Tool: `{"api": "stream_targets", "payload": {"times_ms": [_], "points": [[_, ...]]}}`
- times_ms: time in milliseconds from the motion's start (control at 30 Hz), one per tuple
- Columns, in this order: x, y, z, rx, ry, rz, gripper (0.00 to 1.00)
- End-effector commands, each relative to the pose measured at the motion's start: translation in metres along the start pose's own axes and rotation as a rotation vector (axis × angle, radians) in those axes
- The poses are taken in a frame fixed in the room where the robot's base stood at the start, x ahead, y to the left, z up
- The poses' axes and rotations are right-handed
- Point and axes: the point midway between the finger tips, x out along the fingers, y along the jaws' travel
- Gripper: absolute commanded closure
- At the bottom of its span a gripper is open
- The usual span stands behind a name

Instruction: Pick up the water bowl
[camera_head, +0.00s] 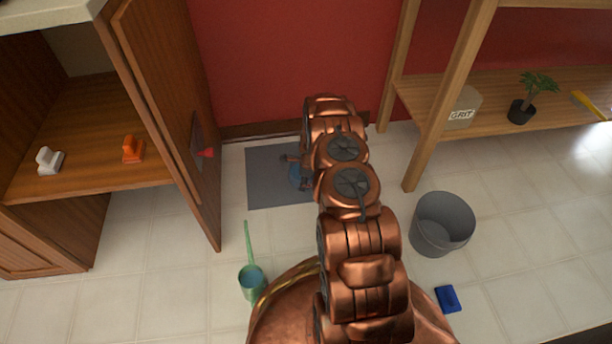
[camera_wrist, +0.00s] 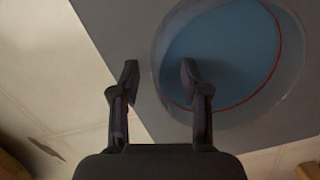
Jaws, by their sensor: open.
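The water bowl (camera_wrist: 235,50) shows large in the wrist view at upper right, round, with a blue inside and a thin red line. It sits on a grey mat (camera_wrist: 112,20). My gripper (camera_wrist: 158,75) is open, its two fingers pointing toward the bowl. The right finger overlaps the bowl's left part in the picture; the left finger is outside it, over the mat. I cannot tell whether either finger touches the rim. In the head view the bowl (camera_head: 298,178) is a small blue patch on the mat (camera_head: 265,178), mostly hidden by my gripper and arm.
An open wooden cabinet door (camera_head: 170,110) stands left of the mat. A grey bucket (camera_head: 441,224), a blue block (camera_head: 447,298) and a wooden shelf (camera_head: 425,100) are at right. A red wall is behind.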

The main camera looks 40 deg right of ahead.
Motion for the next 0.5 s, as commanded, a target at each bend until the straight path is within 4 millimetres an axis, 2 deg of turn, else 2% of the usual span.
{"api": "stream_targets", "payload": {"times_ms": [100, 500], "points": [[-0.0011, -0.0002, 0.0002, 0.0, 0.0, 0.0, 0.54], [-0.0009, -0.0001, 0.0003, -0.001, 0.0, 0.0, 0.96]]}}
